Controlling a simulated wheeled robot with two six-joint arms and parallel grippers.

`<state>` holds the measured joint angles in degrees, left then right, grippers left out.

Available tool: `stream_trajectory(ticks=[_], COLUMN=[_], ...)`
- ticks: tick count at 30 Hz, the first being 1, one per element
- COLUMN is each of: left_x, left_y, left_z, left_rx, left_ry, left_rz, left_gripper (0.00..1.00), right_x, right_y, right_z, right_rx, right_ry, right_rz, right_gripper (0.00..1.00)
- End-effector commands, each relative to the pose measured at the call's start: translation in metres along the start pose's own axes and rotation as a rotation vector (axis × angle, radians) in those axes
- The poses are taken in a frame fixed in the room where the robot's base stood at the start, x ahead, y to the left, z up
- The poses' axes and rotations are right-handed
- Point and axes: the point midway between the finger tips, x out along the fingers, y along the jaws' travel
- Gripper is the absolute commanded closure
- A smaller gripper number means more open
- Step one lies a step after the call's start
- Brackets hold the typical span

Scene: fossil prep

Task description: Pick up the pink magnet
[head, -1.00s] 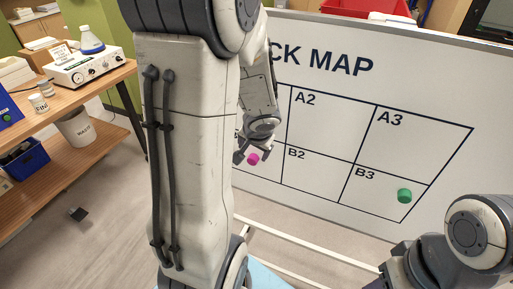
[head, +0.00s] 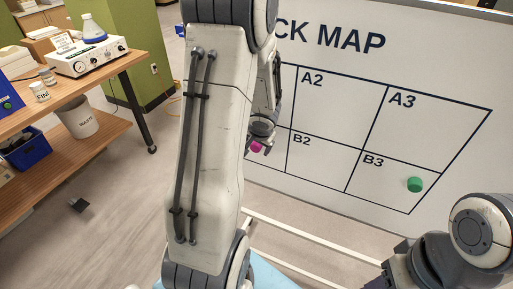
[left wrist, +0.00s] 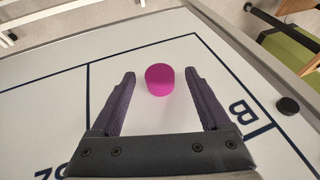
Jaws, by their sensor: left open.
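The pink magnet (head: 256,148) is on the white board, left of cell B2, and is partly hidden by my left gripper (head: 258,136) in the head view. In the left wrist view the same magnet (left wrist: 168,80) is a short pink cylinder standing out from the board. My left gripper (left wrist: 160,75) is open there, with one dark finger on each side of the magnet and a visible gap to both. The magnet is near the fingertips. My right arm shows at the lower right of the head view, but its jaws do not show.
The white board (head: 330,45) carries a grid of labelled cells. A green magnet (head: 414,184) is in B3. A black round piece (left wrist: 288,106) is near the board's edge. A wooden bench (head: 100,83) with instruments stands at the left, with floor between it and my arm.

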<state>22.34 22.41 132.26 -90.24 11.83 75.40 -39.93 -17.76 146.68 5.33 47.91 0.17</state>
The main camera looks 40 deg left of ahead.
Motion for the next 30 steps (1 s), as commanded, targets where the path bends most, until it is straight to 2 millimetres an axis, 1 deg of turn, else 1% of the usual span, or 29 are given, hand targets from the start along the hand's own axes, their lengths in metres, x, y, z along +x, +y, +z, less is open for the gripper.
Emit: stream_trajectory(ticks=[2,3,5,6,8,9,16,20,23,30], left_x=[-0.001,-0.001,-0.001,-0.001,-0.001,-0.001,-0.001,-0.004,-0.011,-0.036], left_y=[0.000,0.000,0.000,0.000,0.000,0.000,0.000,0.000,0.001,-0.003], left_z=[0.000,0.000,0.000,0.000,0.000,0.000,0.000,-0.001,-0.003,-0.015], left_rx=[0.000,0.000,0.000,0.000,0.000,0.000,0.001,0.000,0.003,0.009], left_ry=[0.000,0.000,0.000,0.000,0.000,0.000,0.000,0.001,0.002,0.004], left_rz=[0.000,0.000,0.000,0.000,0.000,0.000,0.000,0.001,0.002,0.004], left_gripper=[0.20,0.36,0.58,0.74,0.97,1.00,1.00,1.00,1.00,1.00], right_x=[0.000,0.000,0.000,0.000,0.000,0.000,-0.001,-0.003,-0.006,-0.030], right_y=[0.000,0.000,0.000,0.000,0.000,0.000,0.000,0.000,0.000,-0.002], right_z=[0.000,0.000,0.000,0.000,0.000,0.000,0.000,0.000,0.000,-0.002], right_rx=[0.000,0.000,0.000,0.000,0.000,0.000,0.000,-0.001,-0.001,-0.005], right_ry=[0.000,0.000,0.000,0.000,0.000,0.000,0.000,0.000,0.000,0.000], right_rz=[0.000,0.000,0.000,0.000,0.000,0.000,0.000,0.000,0.000,0.000], right_gripper=[0.50,0.50,0.50,0.50,0.50,0.50,0.50,0.50,0.50,0.50])
